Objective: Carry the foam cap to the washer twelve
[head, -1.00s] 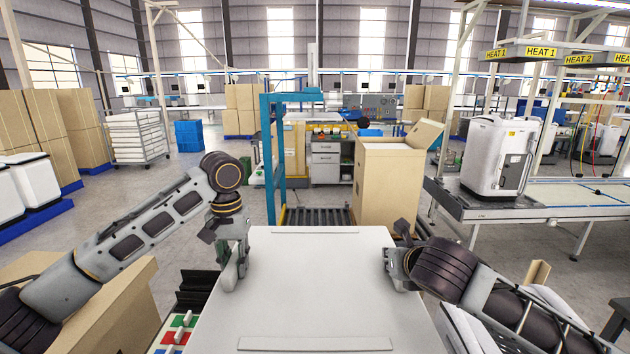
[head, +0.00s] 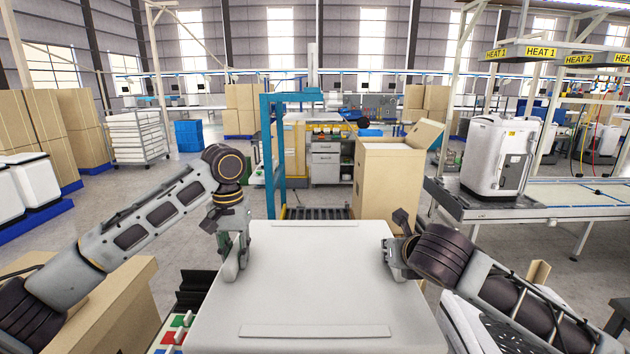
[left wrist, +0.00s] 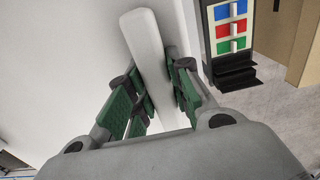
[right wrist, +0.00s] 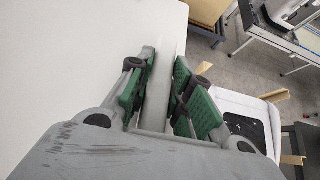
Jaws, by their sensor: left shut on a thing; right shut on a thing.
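The foam cap (head: 315,285) is a broad white slab with a raised strip near its front and back edges. It lies between my two grippers in the head view and fills the left of the left wrist view (left wrist: 60,60) and right wrist view (right wrist: 80,60). My left gripper (head: 238,258) is shut on its left edge. My right gripper (head: 389,258) is shut on its right edge. In both wrist views the green-padded fingers pinch a white rim. No washer labelled twelve is readable; a tall open carton (head: 388,185) stands ahead, right of centre.
A roller conveyor (head: 315,213) runs under a blue frame (head: 278,150) just beyond the cap. A white machine (head: 500,158) stands on a bench at right. A carton (head: 95,300) is at lower left, beside a rack with coloured panels (head: 172,338). Open floor lies at left.

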